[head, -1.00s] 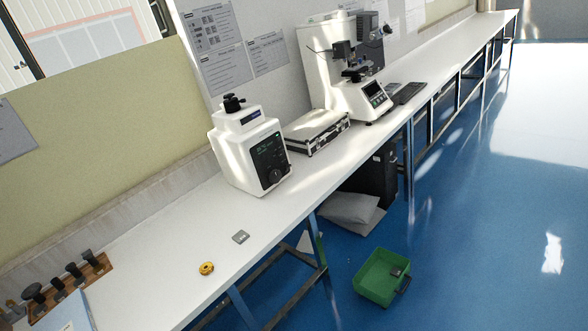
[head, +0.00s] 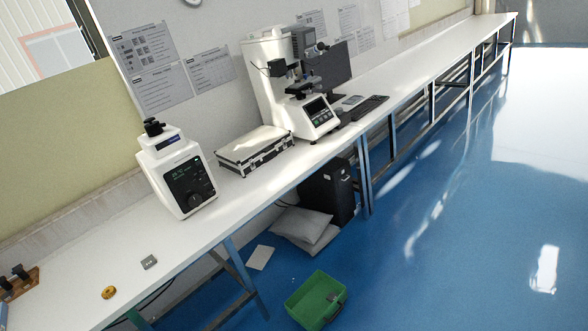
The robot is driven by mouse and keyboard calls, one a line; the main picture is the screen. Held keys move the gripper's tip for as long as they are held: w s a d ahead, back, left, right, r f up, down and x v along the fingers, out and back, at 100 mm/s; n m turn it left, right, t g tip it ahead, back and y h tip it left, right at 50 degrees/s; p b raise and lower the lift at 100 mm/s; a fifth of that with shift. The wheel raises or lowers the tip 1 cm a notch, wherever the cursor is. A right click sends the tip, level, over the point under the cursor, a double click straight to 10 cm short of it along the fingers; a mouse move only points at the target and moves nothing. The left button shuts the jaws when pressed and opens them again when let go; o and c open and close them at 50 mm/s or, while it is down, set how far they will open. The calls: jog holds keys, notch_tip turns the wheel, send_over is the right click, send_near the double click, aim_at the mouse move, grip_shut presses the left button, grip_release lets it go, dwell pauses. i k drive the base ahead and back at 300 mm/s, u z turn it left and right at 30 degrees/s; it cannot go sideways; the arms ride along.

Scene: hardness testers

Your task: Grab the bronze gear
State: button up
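The bronze gear (head: 108,292) is a small yellow-gold disc. It lies on the white bench top (head: 72,262) at the lower left of the head view, near the bench's front edge. A small grey metal block (head: 149,262) lies a little behind it to the right. My gripper is not in view, so whether it is open or shut does not show.
A white tester (head: 178,175), a flat case (head: 254,150) and a larger microscope tester (head: 290,90) stand along the bench. A wooden rack (head: 22,284) is at far left. A green bin (head: 317,300) sits on the blue floor, which is clear to the right.

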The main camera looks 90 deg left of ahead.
aim_at(108, 292)
jog(key=z, duration=0.1)
jog(key=i, duration=0.55)
jog(key=u, duration=2.6)
jog(key=i, duration=0.1)
jog(key=u, duration=1.7)
jog(key=i, duration=1)
jog(key=z, duration=0.1)
